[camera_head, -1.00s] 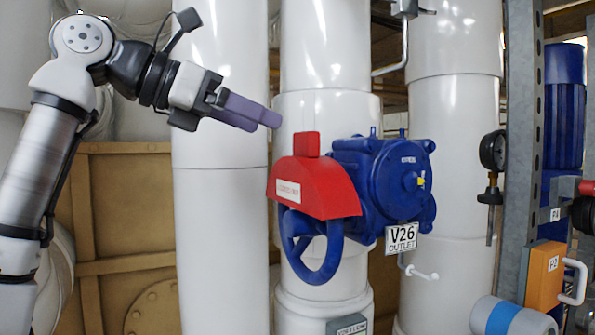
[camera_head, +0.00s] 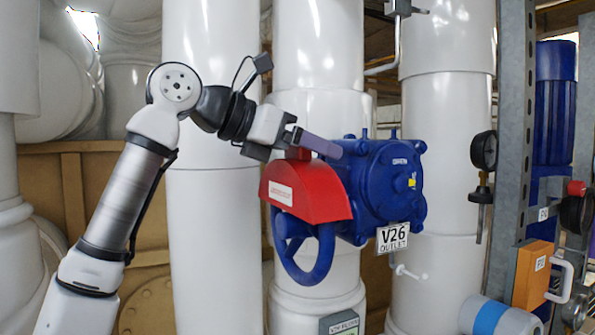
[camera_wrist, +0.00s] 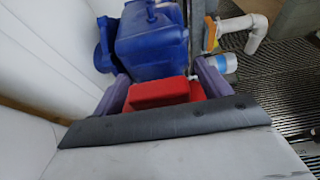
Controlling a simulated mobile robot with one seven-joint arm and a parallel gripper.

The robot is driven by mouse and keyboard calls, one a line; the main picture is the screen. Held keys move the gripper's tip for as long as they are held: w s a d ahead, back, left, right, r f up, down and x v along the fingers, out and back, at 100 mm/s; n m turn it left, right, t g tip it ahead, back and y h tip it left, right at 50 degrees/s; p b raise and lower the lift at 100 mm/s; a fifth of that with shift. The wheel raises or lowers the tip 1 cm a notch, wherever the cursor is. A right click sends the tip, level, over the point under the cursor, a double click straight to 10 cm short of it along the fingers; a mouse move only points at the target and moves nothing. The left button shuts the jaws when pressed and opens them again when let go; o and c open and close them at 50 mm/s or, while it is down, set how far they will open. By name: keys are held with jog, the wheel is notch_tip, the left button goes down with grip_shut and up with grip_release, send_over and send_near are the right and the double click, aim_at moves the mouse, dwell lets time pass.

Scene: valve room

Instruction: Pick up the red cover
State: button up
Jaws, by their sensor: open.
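The red cover (camera_head: 308,190) sits over the top of the blue handwheel (camera_head: 302,258) on the valve labelled V26. A white label is on its face, and a raised red block is on its top. My gripper (camera_head: 322,146) is at that top block, its purple fingers partly hiding it in the head view. In the wrist view, the red cover (camera_wrist: 165,92) lies between my two open purple fingers (camera_wrist: 160,90), one on each side. I cannot tell whether either finger touches it.
The blue valve body (camera_head: 385,185) is right behind the cover, with a V26 OUTLET tag (camera_head: 393,237). White vertical pipes (camera_head: 215,200) stand around it. A gauge (camera_head: 484,150) and an orange box (camera_head: 533,273) are at the right.

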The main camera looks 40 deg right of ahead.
jog(key=c, duration=1.2)
jog(key=shift+r, duration=0.2)
